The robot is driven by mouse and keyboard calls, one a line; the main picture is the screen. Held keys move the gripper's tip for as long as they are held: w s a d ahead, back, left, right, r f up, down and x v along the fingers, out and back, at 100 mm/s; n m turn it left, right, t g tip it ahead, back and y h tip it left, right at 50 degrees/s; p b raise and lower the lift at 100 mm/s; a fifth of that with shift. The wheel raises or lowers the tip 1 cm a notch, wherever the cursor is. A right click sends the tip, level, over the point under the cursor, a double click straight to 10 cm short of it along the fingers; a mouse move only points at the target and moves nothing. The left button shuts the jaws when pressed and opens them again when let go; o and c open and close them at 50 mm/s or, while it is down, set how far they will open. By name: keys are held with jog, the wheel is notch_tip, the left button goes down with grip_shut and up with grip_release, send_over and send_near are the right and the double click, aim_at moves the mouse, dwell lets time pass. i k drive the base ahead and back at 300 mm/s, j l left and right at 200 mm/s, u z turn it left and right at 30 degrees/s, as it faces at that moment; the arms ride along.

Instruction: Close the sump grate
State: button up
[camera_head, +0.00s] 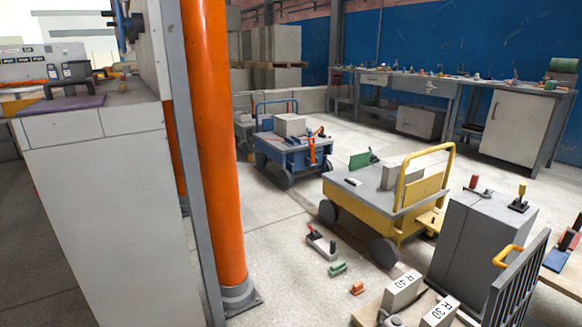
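A dark grey barred grate (518,285) stands raised at a steep tilt in the lower right corner. It looks like the sump grate, standing open. A yellow-orange handle (508,255) sticks out from its upper left side. The grate's lower edge and any opening below it are cut off by the bottom of the picture. My gripper is not in view.
A grey cabinet (478,240) stands directly behind the grate. Blocks marked R 40 (403,290) and R 30 (440,312) lie to its left. A yellow cart (385,200), small loose parts (337,268) and an orange post (212,140) stand farther left.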

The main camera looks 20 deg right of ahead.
aim_at(510, 296)
jog(key=i+j+z, duration=0.15)
jog(key=z, duration=0.25)
jog(key=i+j+z, duration=0.25)
jog(key=z, duration=0.15)
jog(key=i+j+z, duration=0.25)
jog(key=z, duration=0.2)
jog(key=i+j+z, duration=0.1)
jog(key=j+z, duration=0.3)
jog(key=i+j+z, duration=0.1)
jog(key=j+z, duration=0.3)
